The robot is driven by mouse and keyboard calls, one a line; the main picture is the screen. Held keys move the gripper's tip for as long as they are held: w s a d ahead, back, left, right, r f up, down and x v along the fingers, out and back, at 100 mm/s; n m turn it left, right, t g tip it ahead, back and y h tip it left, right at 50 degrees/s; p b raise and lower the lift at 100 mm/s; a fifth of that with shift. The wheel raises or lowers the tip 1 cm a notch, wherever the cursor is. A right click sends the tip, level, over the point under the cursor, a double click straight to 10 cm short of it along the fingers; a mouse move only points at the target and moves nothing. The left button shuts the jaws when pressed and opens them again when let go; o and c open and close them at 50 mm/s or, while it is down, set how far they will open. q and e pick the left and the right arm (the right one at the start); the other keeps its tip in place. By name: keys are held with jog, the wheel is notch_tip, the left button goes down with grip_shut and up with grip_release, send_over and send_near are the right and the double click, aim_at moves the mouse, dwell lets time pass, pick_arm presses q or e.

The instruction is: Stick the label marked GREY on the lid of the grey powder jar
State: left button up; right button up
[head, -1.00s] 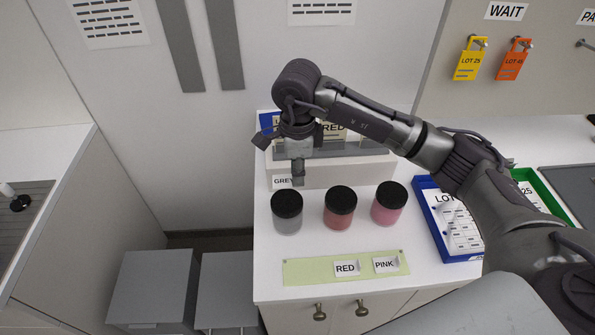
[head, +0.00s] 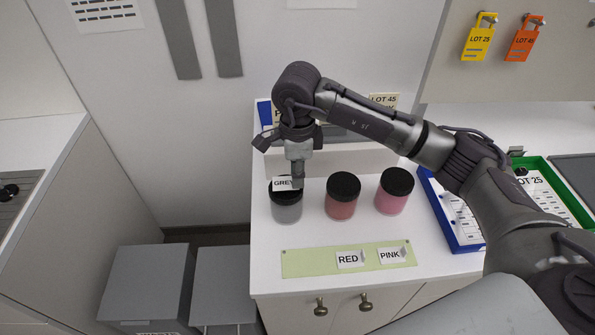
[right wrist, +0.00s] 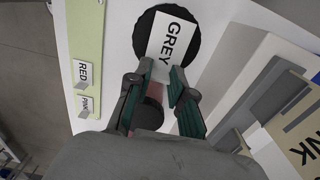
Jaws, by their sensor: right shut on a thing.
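The GREY label (head: 283,184) is white with black letters. My right gripper (head: 297,183) is shut on it, over the lid of the grey powder jar (head: 286,208). In the right wrist view the GREY label (right wrist: 174,45) lies over the black lid (right wrist: 146,30), near the tips of my right gripper (right wrist: 162,85). I cannot tell whether the label touches the lid. The red powder jar (head: 341,205) and the pink powder jar (head: 392,199) stand to the right with bare black lids. My left gripper is out of view.
The RED label (head: 349,259) and PINK label (head: 391,255) sit on a green strip (head: 310,262) at the front. A blue tray (head: 463,245) and a green tray (head: 549,164) stand right. A stand with cards is behind the jars.

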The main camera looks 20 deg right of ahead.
jog(key=shift+f+b, duration=0.6)
dwell(0.6)
jog(key=o, duration=0.8)
jog(key=shift+c, duration=0.2)
jog(key=shift+r+p, duration=1.25)
jog(key=shift+r, duration=1.8)
jog(key=shift+f, duration=0.15)
